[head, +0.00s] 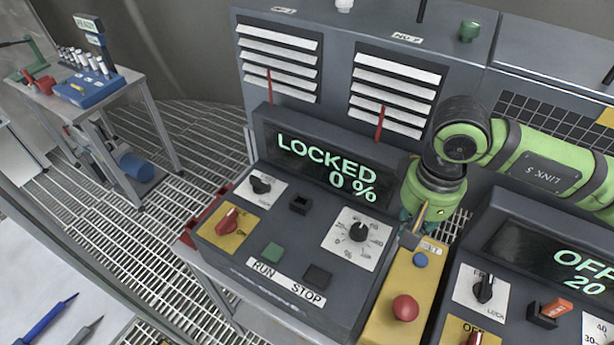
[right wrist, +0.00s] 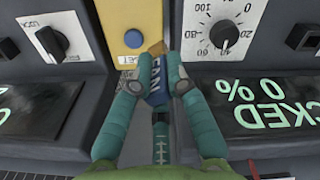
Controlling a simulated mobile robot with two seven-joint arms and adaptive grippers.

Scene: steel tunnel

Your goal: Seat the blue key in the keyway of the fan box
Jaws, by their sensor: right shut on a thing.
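The fan box (head: 283,239) is the dark console at the centre of the head view; its display reads LOCKED 0 %. Its keyway appears to be the raised black square socket (head: 300,204), which looks empty. My right gripper (head: 408,227) is above the yellow panel, to the right of the fan box and apart from the socket. In the right wrist view its teal fingers (right wrist: 157,72) are shut on the blue key (right wrist: 155,92), which carries the letters FAN. A brass-coloured piece shows past the fingertips. The key is mostly hidden in the head view. My left gripper is not in view.
The yellow panel (head: 388,305) bears a red button (head: 405,308) and a blue button (head: 420,260). A second console at the right reads OFF 20 and has an orange-red piece (head: 555,308) in its socket. Knobs and switches surround the fan box socket.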

